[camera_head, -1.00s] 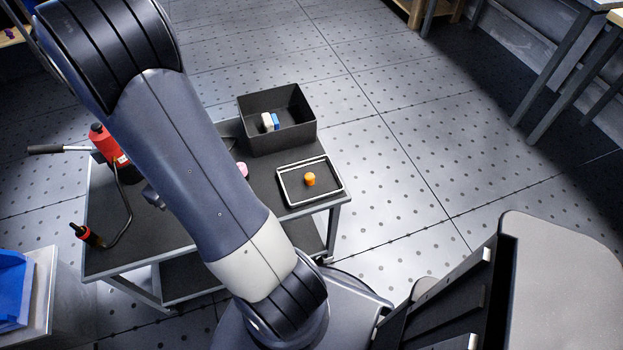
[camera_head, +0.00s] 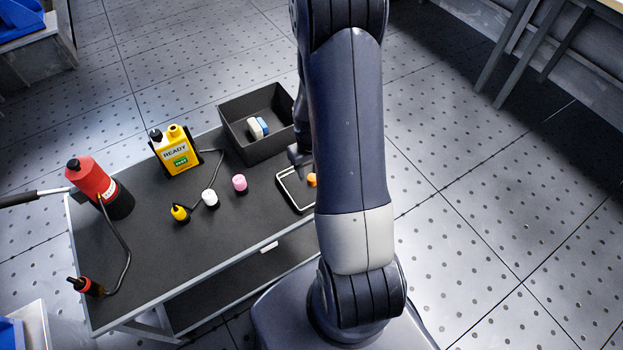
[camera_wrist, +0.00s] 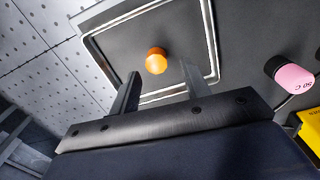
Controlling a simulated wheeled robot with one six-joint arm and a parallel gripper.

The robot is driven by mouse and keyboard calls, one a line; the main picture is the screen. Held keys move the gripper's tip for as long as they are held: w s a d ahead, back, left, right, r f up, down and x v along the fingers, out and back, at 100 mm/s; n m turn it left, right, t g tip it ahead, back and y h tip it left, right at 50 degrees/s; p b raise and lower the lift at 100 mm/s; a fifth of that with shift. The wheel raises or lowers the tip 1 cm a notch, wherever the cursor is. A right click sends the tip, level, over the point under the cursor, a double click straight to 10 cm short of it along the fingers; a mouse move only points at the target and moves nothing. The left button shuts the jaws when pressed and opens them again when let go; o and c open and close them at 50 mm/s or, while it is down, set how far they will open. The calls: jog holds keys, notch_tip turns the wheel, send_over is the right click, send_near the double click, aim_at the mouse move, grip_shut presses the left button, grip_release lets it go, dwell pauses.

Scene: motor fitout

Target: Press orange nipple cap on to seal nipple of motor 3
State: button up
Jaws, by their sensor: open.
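An orange cap (camera_wrist: 156,61) stands on a dark tray with a light rim (camera_wrist: 209,40). In the head view the orange cap (camera_head: 312,180) is partly hidden by my arm, and so is the tray (camera_head: 283,186). In the wrist view my gripper (camera_wrist: 158,82) is open and empty. Its two fingers point towards the cap, which shows beyond and between the fingertips, not held. In the head view most of my gripper is hidden behind the arm. No motor or nipple is visible in these frames.
A pink-and-black piece (camera_head: 240,184), a white piece (camera_head: 210,198) and a yellow one (camera_head: 180,212) stand on the dark cart top (camera_head: 150,260). A yellow device marked READY (camera_head: 177,152), a red pump (camera_head: 92,180) and a grey bin (camera_head: 230,115) stand there too.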

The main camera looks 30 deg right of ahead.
aim_at(312, 177)
jog(key=f, duration=0.4)
jog(key=shift+w+d+f, duration=0.1)
jog(key=shift+d+f, duration=0.05)
jog(key=shift+d, duration=0.1)
jog(key=shift+c, duration=0.5)
jog(key=c, duration=0.8)
